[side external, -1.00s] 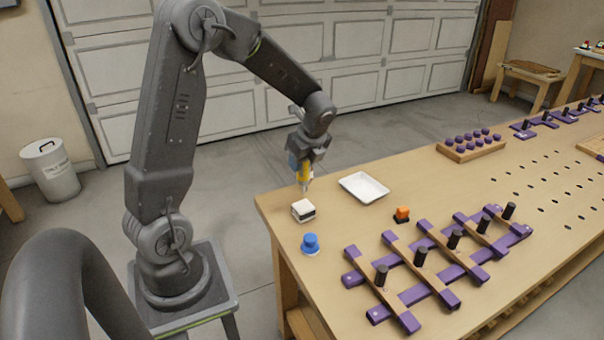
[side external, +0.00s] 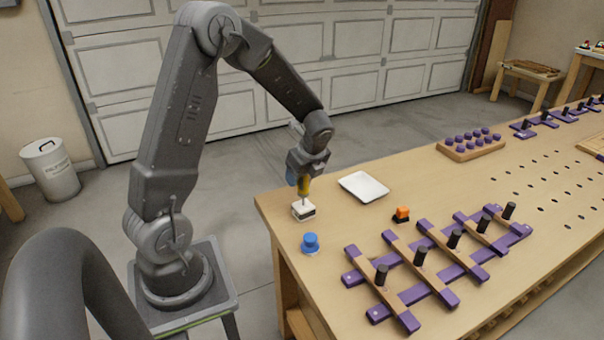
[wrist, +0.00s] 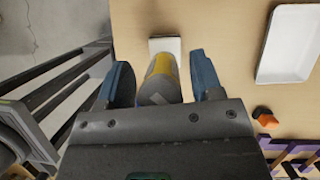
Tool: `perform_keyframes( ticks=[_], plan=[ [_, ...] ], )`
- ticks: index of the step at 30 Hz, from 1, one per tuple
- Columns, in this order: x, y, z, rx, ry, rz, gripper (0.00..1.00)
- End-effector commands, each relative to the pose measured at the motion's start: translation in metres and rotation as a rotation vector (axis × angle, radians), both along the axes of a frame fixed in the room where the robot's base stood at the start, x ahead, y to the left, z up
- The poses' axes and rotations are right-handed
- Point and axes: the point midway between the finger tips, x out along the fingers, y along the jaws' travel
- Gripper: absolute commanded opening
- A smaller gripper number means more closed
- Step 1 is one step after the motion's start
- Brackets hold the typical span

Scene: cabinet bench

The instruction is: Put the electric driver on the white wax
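The electric driver (side external: 304,187), yellow with a grey end, points down with its tip at the top of the white wax (side external: 303,211), a small white block with a dark lower edge. In the wrist view the driver (wrist: 162,75) lies between the blue fingers of my gripper (wrist: 163,75), with a narrow gap visible on each side, so the fingers look open around it. The wax (wrist: 164,44) shows just beyond it, partly hidden by the driver. My gripper (side external: 301,184) is low over the wax. Whether the tip bears fully on the wax is too small to tell.
A white tray (side external: 363,187) lies to the right of the wax. A blue knob-like piece (side external: 310,242) stands in front, and an orange and black piece (side external: 402,214) sits right. A purple and wood rack with dark pegs (side external: 437,263) fills the front bench. The bench's left edge is close.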

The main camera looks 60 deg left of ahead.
Motion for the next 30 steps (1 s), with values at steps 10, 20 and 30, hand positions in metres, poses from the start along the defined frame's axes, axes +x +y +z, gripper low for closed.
perform_keyframes(
  ticks=[10,20,30],
  plan=[
    [0.001,-0.001,0.007,0.001,-0.003,0.001,0.61],
    [0.005,-0.025,0.065,0.002,-0.006,-0.001,0.61],
    [0.009,-0.043,0.110,0.001,-0.002,-0.001,0.61]
  ],
)
